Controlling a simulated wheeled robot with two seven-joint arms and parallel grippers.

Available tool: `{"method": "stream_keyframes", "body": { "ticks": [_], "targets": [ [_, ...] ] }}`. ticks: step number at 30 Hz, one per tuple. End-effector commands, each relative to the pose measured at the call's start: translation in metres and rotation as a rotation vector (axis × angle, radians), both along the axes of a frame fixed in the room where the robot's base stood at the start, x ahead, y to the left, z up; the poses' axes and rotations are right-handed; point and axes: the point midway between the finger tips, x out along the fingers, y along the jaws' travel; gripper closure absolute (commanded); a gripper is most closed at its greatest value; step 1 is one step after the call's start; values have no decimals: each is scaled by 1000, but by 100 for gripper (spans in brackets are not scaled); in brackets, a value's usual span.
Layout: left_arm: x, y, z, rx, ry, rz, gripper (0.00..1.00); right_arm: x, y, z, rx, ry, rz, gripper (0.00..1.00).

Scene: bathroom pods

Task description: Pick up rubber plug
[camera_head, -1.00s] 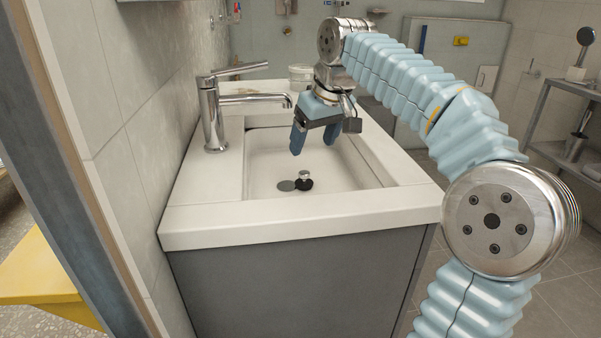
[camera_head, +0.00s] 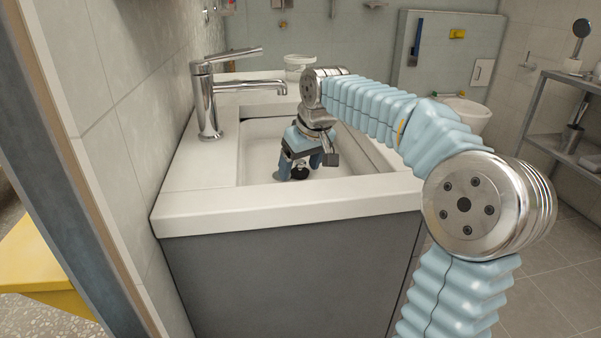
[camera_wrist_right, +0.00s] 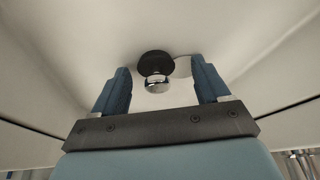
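The rubber plug (camera_wrist_right: 156,66) is a black disc with a shiny metal knob, lying in the sink basin beside the drain hole (camera_wrist_right: 184,68). In the head view the plug (camera_head: 300,171) shows partly between the fingers of my right gripper (camera_head: 300,172). That gripper is lowered into the basin with its fingers pointing down. In the right wrist view my right gripper (camera_wrist_right: 160,88) is open, with the plug's knob centred between and slightly beyond the fingertips, touching neither finger. My left gripper is out of view.
The white sink (camera_head: 190,190) sits on a grey cabinet (camera_head: 290,270). A chrome faucet (camera_head: 209,95) stands left of the basin, and a white jar (camera_head: 297,64) is at the back. A tiled wall is close on the left. A metal shelf (camera_head: 560,140) stands far right.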

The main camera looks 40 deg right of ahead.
Motion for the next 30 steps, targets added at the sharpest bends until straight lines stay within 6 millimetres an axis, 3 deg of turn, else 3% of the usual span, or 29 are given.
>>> {"method": "stream_keyframes", "body": {
  "ticks": [1,11,23,27,30],
  "targets": [
    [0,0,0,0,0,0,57,0,0,0,0,0,0,32],
    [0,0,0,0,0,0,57,0,0,0,0,0,0,83],
    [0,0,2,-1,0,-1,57,0,0,9,0,-1,0,84],
    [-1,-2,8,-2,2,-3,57,1,0,33,-1,-5,1,84],
    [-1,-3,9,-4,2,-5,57,-19,0,56,-1,-7,-1,84]
  ]
}}
